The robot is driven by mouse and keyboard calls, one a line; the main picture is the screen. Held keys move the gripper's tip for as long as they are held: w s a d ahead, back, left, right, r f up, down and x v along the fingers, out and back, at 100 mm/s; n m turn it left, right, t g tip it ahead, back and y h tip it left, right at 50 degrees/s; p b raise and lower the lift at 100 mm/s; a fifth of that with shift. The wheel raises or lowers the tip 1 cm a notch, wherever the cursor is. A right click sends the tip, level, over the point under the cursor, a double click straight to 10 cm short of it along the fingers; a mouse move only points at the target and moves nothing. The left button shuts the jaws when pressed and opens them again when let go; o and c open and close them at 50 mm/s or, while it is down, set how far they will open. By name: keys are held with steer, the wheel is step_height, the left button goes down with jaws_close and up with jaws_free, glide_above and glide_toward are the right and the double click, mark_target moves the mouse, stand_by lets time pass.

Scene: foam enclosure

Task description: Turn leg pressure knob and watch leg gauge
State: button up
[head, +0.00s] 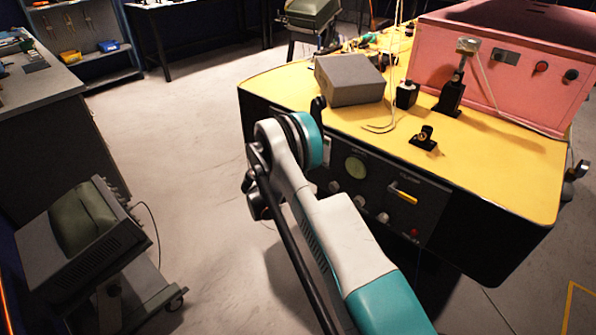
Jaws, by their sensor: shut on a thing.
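A round pale green gauge (355,167) sits on the dark front panel (435,205) of the yellow-topped console. Several small pale knobs are in a row below it, among them a middle knob (360,201) and a right knob (383,217). I cannot tell which is the leg pressure knob, and the gauge's needle and labels are too small to read. My white and teal arm reaches up from the bottom right and covers the panel's left part. My gripper is not visible; the arm's bend hides what lies behind it.
The yellow console top (490,165) carries a grey box (348,80), black fittings and a pink housing (480,75). The panel also has a yellow handle (403,192) and a red button (413,233). A grey wheeled unit (85,235) stands at lower left. Floor between is clear.

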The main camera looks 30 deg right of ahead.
steer(key=shift+t, duration=0.3)
steer(key=shift+m+t+y, duration=0.3)
steer(key=shift+m+t, duration=1.1)
steer(key=shift+m, duration=0.9)
steer(key=o, duration=1)
steer(key=shift+s, duration=0.1)
steer(key=shift+o, duration=0.2)
steer(key=v, duration=1.2)
steer(key=shift+f, duration=0.1)
